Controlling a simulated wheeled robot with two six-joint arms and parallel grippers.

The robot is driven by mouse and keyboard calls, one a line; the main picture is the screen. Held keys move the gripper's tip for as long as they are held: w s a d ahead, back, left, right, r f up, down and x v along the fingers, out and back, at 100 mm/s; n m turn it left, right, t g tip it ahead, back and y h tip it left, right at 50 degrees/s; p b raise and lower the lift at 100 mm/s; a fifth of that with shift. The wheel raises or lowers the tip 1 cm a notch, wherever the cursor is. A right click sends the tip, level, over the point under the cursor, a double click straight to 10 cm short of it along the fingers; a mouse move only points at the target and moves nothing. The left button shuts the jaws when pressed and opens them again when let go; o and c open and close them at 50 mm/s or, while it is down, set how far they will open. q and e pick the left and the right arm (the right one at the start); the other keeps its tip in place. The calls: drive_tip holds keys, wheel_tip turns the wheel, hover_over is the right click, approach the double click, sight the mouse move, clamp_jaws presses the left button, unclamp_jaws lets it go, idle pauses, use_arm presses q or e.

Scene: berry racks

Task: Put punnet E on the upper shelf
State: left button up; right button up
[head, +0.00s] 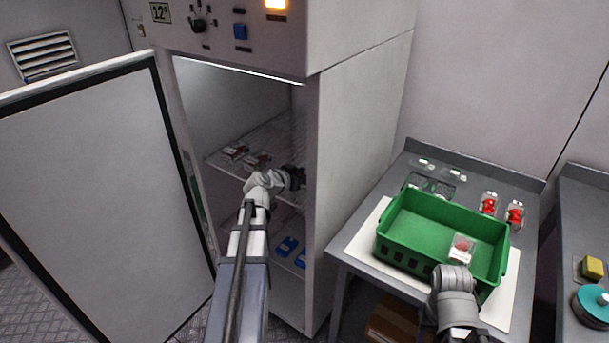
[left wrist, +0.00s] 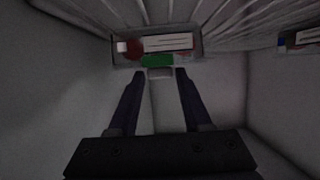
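The cabinet stands open, with a wire upper shelf (head: 222,163) inside. Two punnets with white labels and some red, a left one (head: 234,152) and a right one (head: 257,161), sit on that shelf. No letter is readable, so I cannot tell which is punnet E. My left gripper (head: 297,178) is inside the cabinet at shelf height. In the left wrist view its fingers (left wrist: 160,73) are apart, with a labelled punnet (left wrist: 185,42) bearing a green tab just beyond the tips. Another punnet (head: 463,247) is in the green crate (head: 395,235), beside my right gripper (head: 460,268), whose fingers are hidden.
The cabinet door (head: 95,190) is swung open to the left. Blue items (head: 286,247) lie on a lower shelf. Two red-filled punnets (head: 489,203) (head: 515,214) stand behind the crate on the grey table (head: 365,262). A side table at right holds a yellow block (head: 592,267) and a teal round object (head: 593,305).

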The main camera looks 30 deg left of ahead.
use_arm(q)
drive_tip(key=shift+o, duration=1.2)
drive_tip(key=shift+r, duration=0.1)
drive_tip(key=shift+s+r+p, duration=0.2)
drive_tip(key=shift+r+p, duration=0.05)
drive_tip(key=shift+p, duration=0.05)
drive_tip(key=p+v, duration=0.4)
drive_tip(key=v, duration=0.7)
drive_tip(key=shift+s, duration=0.3)
